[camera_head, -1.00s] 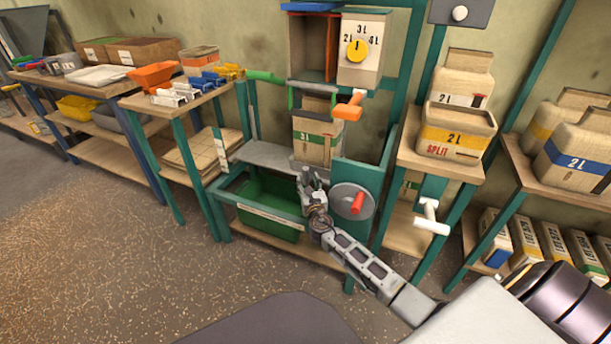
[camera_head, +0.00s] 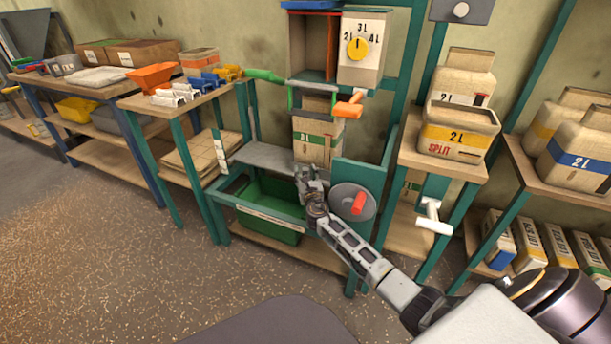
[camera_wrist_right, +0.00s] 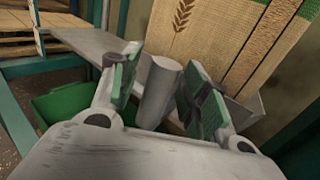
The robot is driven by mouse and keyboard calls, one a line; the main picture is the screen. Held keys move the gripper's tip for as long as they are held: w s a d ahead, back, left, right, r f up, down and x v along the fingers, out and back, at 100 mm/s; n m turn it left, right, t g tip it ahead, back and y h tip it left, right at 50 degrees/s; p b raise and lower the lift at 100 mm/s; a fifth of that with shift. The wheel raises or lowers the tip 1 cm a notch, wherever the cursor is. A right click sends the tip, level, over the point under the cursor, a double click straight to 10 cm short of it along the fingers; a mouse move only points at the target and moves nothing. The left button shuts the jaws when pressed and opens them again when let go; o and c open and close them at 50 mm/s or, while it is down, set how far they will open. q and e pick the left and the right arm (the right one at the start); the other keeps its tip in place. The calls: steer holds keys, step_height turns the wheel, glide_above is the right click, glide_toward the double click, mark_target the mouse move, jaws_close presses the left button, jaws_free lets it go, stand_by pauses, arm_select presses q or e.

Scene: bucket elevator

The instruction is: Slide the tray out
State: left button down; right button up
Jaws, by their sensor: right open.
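A grey flat tray (camera_head: 265,157) sits at mid-height in the teal elevator frame; its grey plate also shows in the right wrist view (camera_wrist_right: 82,42). A 3 L bag (camera_head: 318,138) with a green band stands at the tray's right end. My right gripper (camera_head: 305,172) is at the tray's front, just below the bag. In the right wrist view my right gripper (camera_wrist_right: 158,75) is open, with its green-padded fingers on either side of a short grey cylindrical handle (camera_wrist_right: 160,88). Contact with the handle cannot be told. My left gripper is not in view.
A green bin (camera_head: 270,205) sits under the tray. A grey disc with a red crank handle (camera_head: 358,203) is just right of my right gripper. An orange handle (camera_head: 349,107) juts out above. Open floor (camera_head: 150,260) lies in front and left.

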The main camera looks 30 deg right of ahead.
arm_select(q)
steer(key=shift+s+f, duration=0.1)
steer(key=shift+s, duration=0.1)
arm_select(e)
steer(key=shift+c, duration=0.5)
steer(key=shift+c, duration=1.2)
jaws_close()
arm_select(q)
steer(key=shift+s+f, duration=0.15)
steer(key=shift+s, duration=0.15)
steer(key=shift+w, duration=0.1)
